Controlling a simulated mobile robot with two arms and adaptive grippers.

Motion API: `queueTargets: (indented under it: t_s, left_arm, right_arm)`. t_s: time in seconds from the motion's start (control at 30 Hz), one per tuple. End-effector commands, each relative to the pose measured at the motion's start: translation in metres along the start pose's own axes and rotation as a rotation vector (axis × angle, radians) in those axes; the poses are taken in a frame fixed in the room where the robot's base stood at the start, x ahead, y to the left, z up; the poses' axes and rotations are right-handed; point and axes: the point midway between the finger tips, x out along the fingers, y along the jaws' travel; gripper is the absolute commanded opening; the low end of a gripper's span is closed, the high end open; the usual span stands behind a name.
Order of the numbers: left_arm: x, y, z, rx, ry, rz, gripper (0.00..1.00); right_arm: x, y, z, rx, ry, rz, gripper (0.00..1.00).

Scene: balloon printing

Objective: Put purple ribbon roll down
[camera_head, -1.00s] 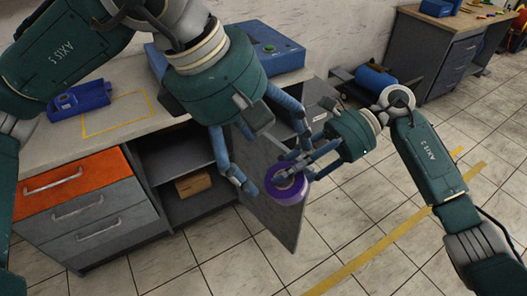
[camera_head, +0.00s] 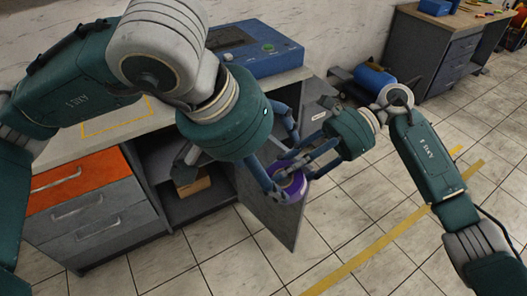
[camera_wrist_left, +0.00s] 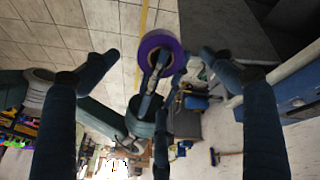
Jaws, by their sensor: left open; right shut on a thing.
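The purple ribbon roll (camera_head: 292,193) is held off the floor in front of the open cabinet door. My right gripper (camera_head: 293,172) is shut on the roll. My left gripper (camera_head: 281,158) is open, with one finger close beside the roll in the head view; I cannot tell whether it touches. In the left wrist view, the purple roll (camera_wrist_left: 158,41) shows between my open left fingers, toward their tips, with my right gripper (camera_wrist_left: 154,76) reaching to it from below. Part of the roll is hidden by fingers in the head view.
A workbench carries a yellow taped outline (camera_head: 118,118) and a blue machine (camera_head: 255,48). Its grey door (camera_head: 268,213) stands open behind the roll. A cardboard box (camera_head: 194,182) sits on the lower shelf. A second desk (camera_head: 440,55) stands at the back right. The tiled floor at front is clear.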

Motion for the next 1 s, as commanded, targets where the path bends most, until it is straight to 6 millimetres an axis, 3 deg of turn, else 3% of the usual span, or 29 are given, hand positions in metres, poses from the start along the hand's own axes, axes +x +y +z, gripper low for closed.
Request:
queueTargets:
  t_s: [0.2,0.43,0.87,0.9,1.0]
  left_arm:
    - [0.044,0.000,0.001,-0.002,-0.005,0.000,0.84]
    - [0.077,0.000,0.001,-0.003,-0.003,0.000,0.84]
    - [0.088,0.000,0.000,-0.003,0.000,0.001,0.84]
    - [0.088,0.000,0.000,-0.003,0.000,0.001,0.82]
    - [0.088,0.000,0.000,-0.003,0.000,0.001,0.62]
  right_arm:
    - [0.000,0.000,0.000,0.000,0.000,0.000,0.00]
    - [0.000,0.000,0.000,0.000,-0.001,0.000,0.00]
    - [0.000,0.000,0.000,0.000,0.000,0.000,0.00]
    - [0.000,0.000,0.000,0.000,0.000,0.000,0.00]
    - [0.000,0.000,0.000,0.000,0.000,0.000,0.00]
